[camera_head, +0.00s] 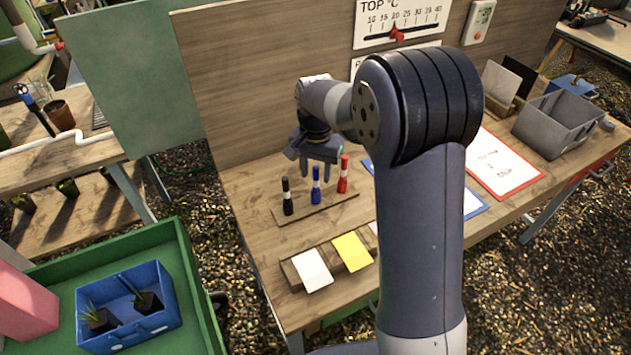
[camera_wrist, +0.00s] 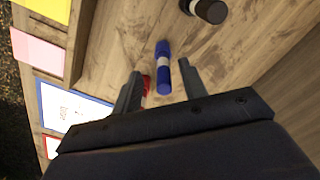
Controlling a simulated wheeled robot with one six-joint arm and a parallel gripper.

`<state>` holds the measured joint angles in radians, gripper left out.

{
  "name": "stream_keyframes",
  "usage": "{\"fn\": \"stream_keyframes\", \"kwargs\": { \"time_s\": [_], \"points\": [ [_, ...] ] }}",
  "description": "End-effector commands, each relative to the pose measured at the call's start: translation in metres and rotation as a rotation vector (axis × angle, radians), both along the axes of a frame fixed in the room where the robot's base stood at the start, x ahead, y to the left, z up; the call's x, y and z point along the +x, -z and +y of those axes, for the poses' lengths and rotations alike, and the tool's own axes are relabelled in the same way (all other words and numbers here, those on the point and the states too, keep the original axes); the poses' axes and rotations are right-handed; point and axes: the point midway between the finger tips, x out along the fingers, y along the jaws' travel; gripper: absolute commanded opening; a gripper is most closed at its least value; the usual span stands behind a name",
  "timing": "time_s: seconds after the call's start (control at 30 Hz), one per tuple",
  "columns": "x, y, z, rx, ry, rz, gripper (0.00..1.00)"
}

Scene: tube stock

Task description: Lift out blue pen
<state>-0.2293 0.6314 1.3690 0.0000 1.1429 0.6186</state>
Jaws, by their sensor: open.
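The blue pen (camera_head: 316,188) stands upright with a white band, in a wooden strip (camera_head: 290,211) on the bench, between a black pen (camera_head: 287,197) on its left and a red pen (camera_head: 343,175) on its right. My gripper (camera_head: 318,172) is above the strip, close over the blue pen, fingers pointing down. In the wrist view the blue pen (camera_wrist: 163,68) shows between the two open fingers (camera_wrist: 160,88), with a visible gap to the right finger. The black pen (camera_wrist: 208,10) is at the top, and the red pen (camera_wrist: 146,84) is mostly hidden behind the left finger.
White and yellow cards (camera_head: 351,251) lean on a wooden block in front of the strip. A red-framed sheet (camera_head: 502,163) and a grey bin (camera_head: 565,122) are to the right. A wooden back panel (camera_head: 250,90) rises behind the pens.

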Motion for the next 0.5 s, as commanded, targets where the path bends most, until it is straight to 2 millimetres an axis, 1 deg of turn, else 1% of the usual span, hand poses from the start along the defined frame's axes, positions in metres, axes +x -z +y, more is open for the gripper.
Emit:
{"fn": "stream_keyframes", "kwargs": {
  "time_s": [0.13,0.27,0.4,0.5],
  "points": [
    [0.003,0.011,0.0,-0.001,0.0,0.003,0.41],
    [0.008,0.028,-0.001,0.0,0.0,0.002,0.41],
    [0.008,0.046,-0.001,-0.001,0.0,0.001,0.41],
    [0.008,0.052,-0.001,0.0,0.0,0.0,0.41]
  ]
}}
